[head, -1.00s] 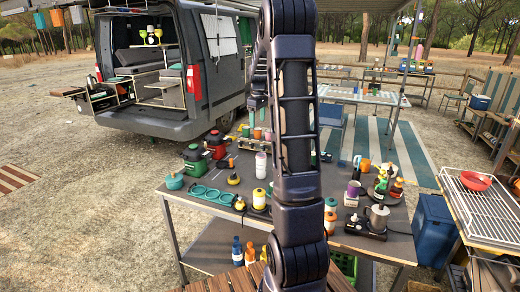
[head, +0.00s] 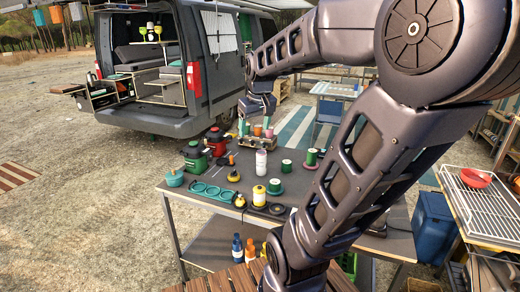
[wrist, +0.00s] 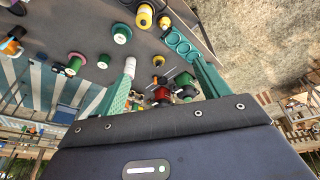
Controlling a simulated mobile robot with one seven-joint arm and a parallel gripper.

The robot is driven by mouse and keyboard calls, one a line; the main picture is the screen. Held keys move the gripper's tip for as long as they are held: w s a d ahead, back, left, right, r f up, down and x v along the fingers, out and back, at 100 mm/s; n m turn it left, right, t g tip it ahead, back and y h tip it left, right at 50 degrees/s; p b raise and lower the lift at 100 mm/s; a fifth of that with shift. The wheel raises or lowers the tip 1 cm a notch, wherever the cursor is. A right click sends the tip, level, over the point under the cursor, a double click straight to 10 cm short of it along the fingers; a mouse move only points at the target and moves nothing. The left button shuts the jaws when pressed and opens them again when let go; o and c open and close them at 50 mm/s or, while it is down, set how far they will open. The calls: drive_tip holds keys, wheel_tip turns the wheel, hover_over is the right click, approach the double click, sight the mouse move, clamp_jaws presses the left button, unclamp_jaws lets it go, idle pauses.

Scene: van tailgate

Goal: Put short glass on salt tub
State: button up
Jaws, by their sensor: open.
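My gripper (head: 256,124) is open and empty, its teal fingers pointing down above the far part of the grey table. In the wrist view the fingers (wrist: 163,68) stand apart with nothing between their tips. I cannot pick out the short glass or the salt tub for certain. A white cylinder (head: 261,163) stands mid-table and shows near the left fingertip in the wrist view (wrist: 130,66). A yellow tub with a pale lid (head: 259,195) stands nearer the front edge. My arm hides the table's right part.
A red pot (head: 215,142) and a green pot (head: 193,155) stand at the table's left. The grey van (head: 200,75) is behind. A wire rack (head: 488,203) is at right.

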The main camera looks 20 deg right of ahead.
drive_tip(key=s+a+f+m+t, duration=0.1)
drive_tip(key=s+a+f+m, duration=0.1)
drive_tip(key=s, duration=0.7)
drive_tip(key=shift+s+a+f, duration=0.15)
drive_tip(key=shift+s+f, duration=0.25)
drive_tip(key=shift+f, duration=0.35)
idle(0.4)
